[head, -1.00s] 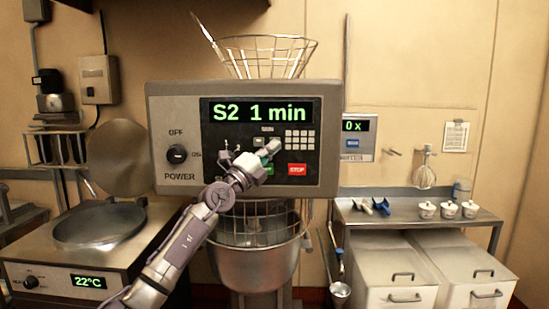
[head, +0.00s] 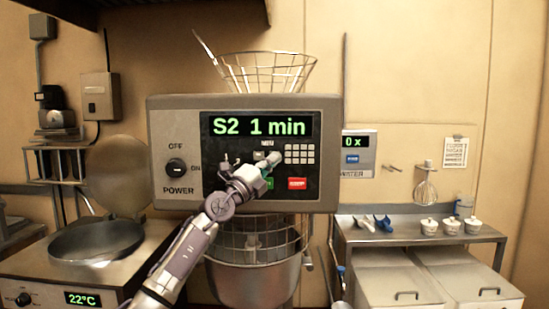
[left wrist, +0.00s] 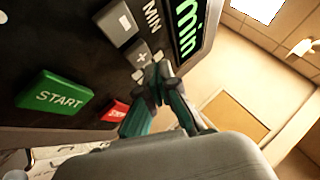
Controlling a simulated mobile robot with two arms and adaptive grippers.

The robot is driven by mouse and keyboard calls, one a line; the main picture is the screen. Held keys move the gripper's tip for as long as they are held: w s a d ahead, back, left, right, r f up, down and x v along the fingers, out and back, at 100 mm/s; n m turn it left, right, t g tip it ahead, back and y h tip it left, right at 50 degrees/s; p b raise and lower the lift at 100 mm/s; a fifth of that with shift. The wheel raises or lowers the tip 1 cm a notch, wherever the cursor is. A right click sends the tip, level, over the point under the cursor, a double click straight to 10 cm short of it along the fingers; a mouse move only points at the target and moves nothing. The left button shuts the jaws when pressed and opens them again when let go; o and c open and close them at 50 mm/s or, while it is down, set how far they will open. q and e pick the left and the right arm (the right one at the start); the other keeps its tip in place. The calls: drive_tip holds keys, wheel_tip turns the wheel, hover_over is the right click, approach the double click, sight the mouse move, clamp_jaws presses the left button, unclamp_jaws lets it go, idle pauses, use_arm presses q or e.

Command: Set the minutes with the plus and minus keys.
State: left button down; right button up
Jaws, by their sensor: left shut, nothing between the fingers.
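The mixer's control panel (head: 225,150) fills the middle of the head view. Its display (head: 260,125) reads "S2 1 min" in green. The minus key (head: 258,155) shows under the small label; the plus key is hidden by my gripper there. In the left wrist view the minus key (left wrist: 117,23) and the plus key (left wrist: 139,51) lie beside "MIN". My left gripper (head: 274,157) is shut and empty, its fingertips (left wrist: 155,78) right by the plus key. I cannot tell whether they touch it. My right gripper is not in view.
A green START key (left wrist: 55,98) and a red STOP key (head: 297,183) lie below the minute keys. A number keypad (head: 300,153) is just right of my fingertips. The power knob (head: 176,167) is at left. A wire bowl guard (head: 250,240) is below the panel.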

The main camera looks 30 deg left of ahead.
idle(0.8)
use_arm(q)
drive_tip(key=shift+w+a+b, duration=0.25)
drive_tip(key=shift+w+b, duration=0.15)
drive_tip(key=shift+b, duration=0.05)
drive_tip(key=shift+w+a+b, duration=0.25)
drive_tip(key=shift+w+b, duration=0.15)
drive_tip(key=shift+b, duration=0.2)
idle(0.5)
drive_tip(key=s+d+p, duration=0.1)
drive_tip(key=p, duration=0.2)
drive_tip(key=shift+s, duration=0.3)
idle(0.4)
